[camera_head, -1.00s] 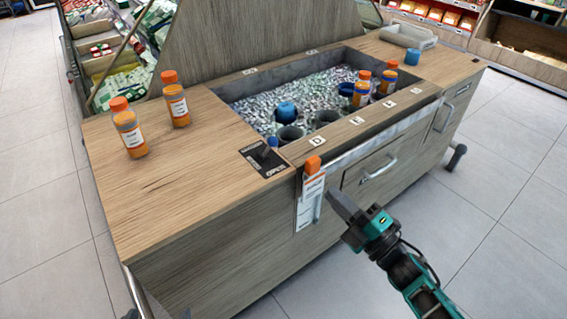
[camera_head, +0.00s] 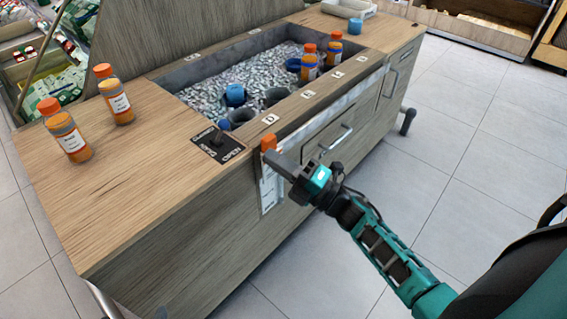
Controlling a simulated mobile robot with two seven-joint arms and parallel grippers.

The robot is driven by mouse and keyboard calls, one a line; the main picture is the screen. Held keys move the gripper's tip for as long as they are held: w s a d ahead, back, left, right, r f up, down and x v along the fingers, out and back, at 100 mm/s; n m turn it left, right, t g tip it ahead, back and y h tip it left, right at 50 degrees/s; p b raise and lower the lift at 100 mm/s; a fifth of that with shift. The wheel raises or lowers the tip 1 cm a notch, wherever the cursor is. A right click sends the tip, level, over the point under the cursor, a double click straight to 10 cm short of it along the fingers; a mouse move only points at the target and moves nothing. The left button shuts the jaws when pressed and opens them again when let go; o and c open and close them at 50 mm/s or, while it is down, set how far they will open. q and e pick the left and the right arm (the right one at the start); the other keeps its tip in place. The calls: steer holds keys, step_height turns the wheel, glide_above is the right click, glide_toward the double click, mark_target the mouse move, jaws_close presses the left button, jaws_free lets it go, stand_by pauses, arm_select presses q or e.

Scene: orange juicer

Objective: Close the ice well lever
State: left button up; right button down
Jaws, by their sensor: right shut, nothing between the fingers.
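The ice well lever (camera_head: 219,138) is a small dark handle on a black plate (camera_head: 222,154) on the counter top, just left of the ice well. White lettering on the plate's front side reads OPEN; the lettering on its back side is small. I cannot tell exactly how the lever is tilted. My right gripper (camera_head: 273,158) is shut and empty, in front of the counter's front edge, to the right of and below the lever and apart from it. Its tip is close to an orange-topped item (camera_head: 268,143) on the front panel. My left gripper is not in view.
The ice well (camera_head: 262,75) holds ice, blue-capped containers and orange-capped bottles (camera_head: 308,62). Two orange-capped juice bottles (camera_head: 115,96) (camera_head: 66,133) stand on the left counter top (camera_head: 130,185). Drawer handles (camera_head: 336,138) stick out of the front. The floor at right is clear.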

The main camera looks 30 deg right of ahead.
mark_target(220, 133)
steer(key=x, duration=0.9)
steer(key=shift+w, duration=0.2)
steer(key=shift+a+r, duration=0.1)
